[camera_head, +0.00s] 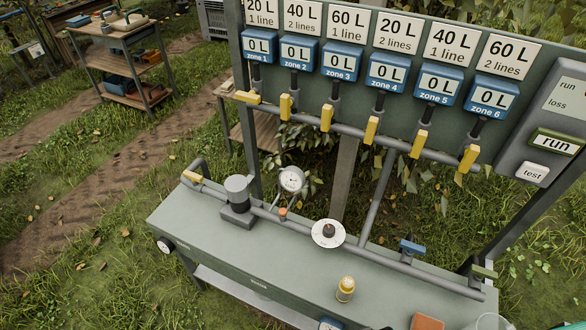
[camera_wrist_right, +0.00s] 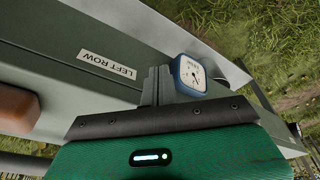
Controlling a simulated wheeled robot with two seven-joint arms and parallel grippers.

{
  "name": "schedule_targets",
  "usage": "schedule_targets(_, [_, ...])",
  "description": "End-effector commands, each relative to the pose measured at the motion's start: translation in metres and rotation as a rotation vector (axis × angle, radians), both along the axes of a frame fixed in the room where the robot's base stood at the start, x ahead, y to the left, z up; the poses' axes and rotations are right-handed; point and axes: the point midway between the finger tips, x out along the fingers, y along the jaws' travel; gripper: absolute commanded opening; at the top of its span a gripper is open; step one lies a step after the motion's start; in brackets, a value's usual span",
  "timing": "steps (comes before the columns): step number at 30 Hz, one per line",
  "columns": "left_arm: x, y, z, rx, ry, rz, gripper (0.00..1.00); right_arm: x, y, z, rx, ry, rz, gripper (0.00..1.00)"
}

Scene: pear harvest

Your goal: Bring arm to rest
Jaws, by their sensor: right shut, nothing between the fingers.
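My right gripper (camera_wrist_right: 159,84) shows in the right wrist view, its dark fingers shut together with nothing between them. Neither gripper shows in the head view, and my left gripper is in no view.
A valve board (camera_head: 400,75) with yellow levers (camera_head: 326,118) stands behind. A shelf cart (camera_head: 125,62) stands back left on grass.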

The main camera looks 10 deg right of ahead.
Motion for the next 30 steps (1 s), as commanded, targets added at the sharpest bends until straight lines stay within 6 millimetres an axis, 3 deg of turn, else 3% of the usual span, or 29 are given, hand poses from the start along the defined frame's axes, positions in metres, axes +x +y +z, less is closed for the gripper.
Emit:
schedule_targets(1, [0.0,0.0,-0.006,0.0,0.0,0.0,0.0,-0.007,-0.001,-0.031,-0.002,0.015,0.002,0.0])
schedule_targets(6, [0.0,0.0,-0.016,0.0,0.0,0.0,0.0,-0.039,-0.006,-0.114,-0.006,0.045,0.007,0.0])
schedule_targets(11, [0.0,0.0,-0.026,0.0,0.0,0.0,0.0,-0.079,-0.012,-0.182,-0.009,0.071,0.014,0.0])
schedule_targets(15, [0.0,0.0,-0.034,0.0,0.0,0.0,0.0,-0.122,-0.02,-0.233,-0.013,0.095,0.019,0.0])
schedule_targets(19, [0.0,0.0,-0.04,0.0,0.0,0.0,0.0,-0.161,-0.027,-0.267,-0.015,0.113,0.023,0.0])
schedule_targets(24, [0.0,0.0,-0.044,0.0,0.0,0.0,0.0,-0.196,-0.035,-0.29,-0.018,0.126,0.028,0.0])
schedule_targets(30, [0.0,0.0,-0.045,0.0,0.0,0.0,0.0,-0.201,-0.036,-0.292,-0.018,0.127,0.028,0.0])
